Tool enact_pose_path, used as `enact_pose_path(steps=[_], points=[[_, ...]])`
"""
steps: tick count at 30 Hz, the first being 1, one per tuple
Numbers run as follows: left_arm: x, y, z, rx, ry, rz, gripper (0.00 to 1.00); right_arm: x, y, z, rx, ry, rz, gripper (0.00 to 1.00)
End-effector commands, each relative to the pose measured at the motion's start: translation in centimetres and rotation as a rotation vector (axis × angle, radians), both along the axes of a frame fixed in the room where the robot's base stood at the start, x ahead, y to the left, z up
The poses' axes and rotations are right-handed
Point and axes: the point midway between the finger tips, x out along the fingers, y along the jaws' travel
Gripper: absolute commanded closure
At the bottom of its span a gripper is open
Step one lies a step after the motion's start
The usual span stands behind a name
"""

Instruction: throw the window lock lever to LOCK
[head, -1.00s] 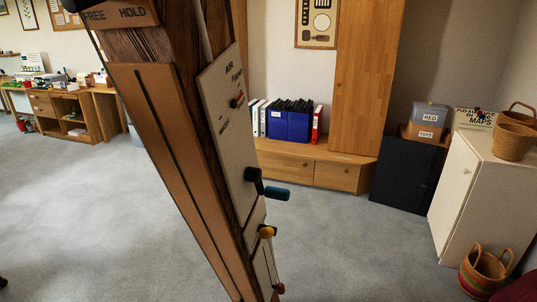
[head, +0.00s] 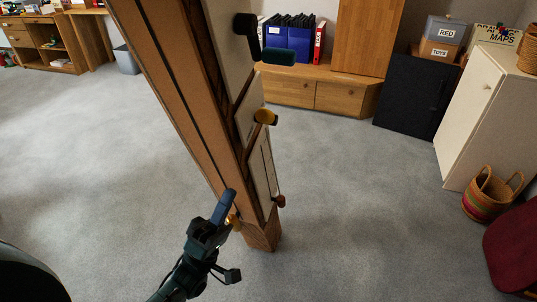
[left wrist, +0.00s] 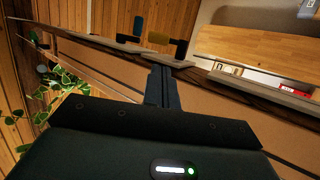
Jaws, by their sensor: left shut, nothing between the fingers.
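A tilted timber post (head: 185,90) carries pale panels with several handles on its right side. I cannot read any label marking the window lock lever or LOCK. My left gripper (head: 229,194) is shut and empty, in front of the post's lower part.
Grey carpet (head: 350,220) is open around the post. A low wooden cabinet (head: 300,90) with blue files stands behind. A dark cabinet (head: 405,95), a white cupboard (head: 480,110) and a woven basket (head: 487,195) stand at the right.

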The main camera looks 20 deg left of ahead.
Motion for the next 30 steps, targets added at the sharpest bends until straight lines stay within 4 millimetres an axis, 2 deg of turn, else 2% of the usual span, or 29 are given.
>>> enact_pose_path(steps=[5,15,21,30], points=[[0.8,-0.3,1.5,-0.011,-0.011,-0.010,1.00,0.1,0.1,0.2,0.002,0.007,0.002,0.38],[4.9,-2.3,7.1,-0.011,-0.012,-0.008,1.00,0.4,0.6,0.0,0.007,0.048,0.011,0.38],[6.9,-3.3,9.6,-0.009,-0.009,-0.007,1.00,0.5,0.8,-0.3,0.009,0.074,0.016,0.38],[8.1,-3.8,10.8,-0.009,-0.006,-0.007,1.00,0.5,0.9,-0.4,0.011,0.083,0.018,0.38]])
